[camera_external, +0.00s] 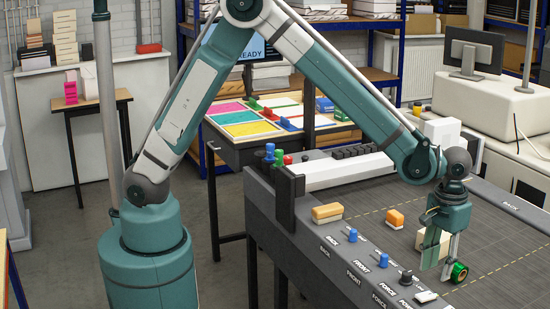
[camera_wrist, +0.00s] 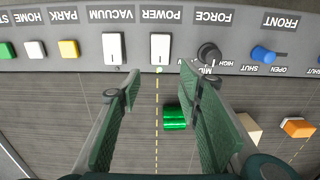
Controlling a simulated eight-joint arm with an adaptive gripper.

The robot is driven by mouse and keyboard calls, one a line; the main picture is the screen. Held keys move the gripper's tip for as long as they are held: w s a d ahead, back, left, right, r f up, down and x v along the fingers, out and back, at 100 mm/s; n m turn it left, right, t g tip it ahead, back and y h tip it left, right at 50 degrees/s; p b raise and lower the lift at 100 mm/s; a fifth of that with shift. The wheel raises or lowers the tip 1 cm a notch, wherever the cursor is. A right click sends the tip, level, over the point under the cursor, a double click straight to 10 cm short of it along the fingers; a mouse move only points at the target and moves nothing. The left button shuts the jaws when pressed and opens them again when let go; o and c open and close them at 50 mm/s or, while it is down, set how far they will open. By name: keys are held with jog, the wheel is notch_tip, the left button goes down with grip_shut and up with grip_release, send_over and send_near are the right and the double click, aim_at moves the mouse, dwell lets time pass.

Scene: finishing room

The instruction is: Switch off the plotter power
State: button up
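The power switch (camera_wrist: 160,48) is a white rocker on the grey plotter panel, beside the upside-down label POWER in the wrist view. A small mark shows near its lower edge; I cannot tell which side is pressed. In the external view the white switch (camera_external: 427,296) is at the panel's front edge, near the picture bottom. My gripper (camera_wrist: 160,82) is open and empty, its two green fingers spread, with the power switch beyond and between the tips. In the external view my gripper (camera_external: 437,272) points down over the plotter bed, just behind the panel; contact is not visible.
A matching vacuum switch (camera_wrist: 113,48) is left of it, the black force knob (camera_wrist: 209,52) right, then a blue lever (camera_wrist: 263,53). A green roll (camera_wrist: 174,118) lies on the bed (camera_wrist: 60,125) below my fingers. A beige block (camera_wrist: 248,128) and orange block (camera_wrist: 298,127) lie right.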

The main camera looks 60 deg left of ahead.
aim_at(432, 294)
jog(key=shift+f, duration=3.85)
jog(key=shift+c, duration=0.3)
jog(key=c, duration=0.8)
